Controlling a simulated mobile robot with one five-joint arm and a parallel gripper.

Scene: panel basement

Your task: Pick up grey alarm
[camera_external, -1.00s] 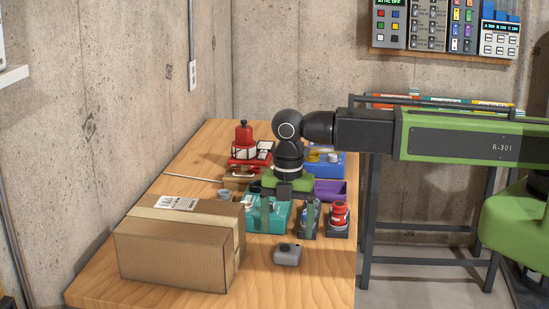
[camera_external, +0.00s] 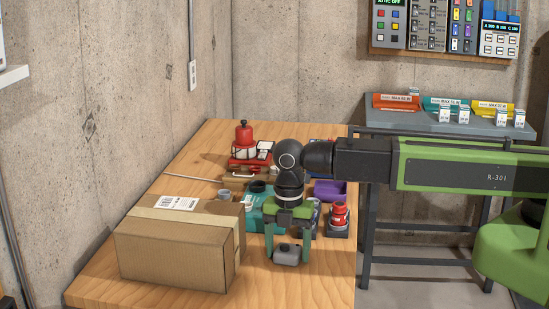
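The grey alarm (camera_external: 287,255) is a small grey box with a dark round knob on top. It rests on the wooden table near the front edge, right of the cardboard box. I cannot tell how near the fingertips are to the tabletop.
A large cardboard box (camera_external: 178,250) stands close on the left. A teal case (camera_external: 254,222) is behind my gripper. A red device (camera_external: 338,217) and a purple bin (camera_external: 328,190) are on the right. A red lantern-like item (camera_external: 244,140) stands further back. The table front is clear.

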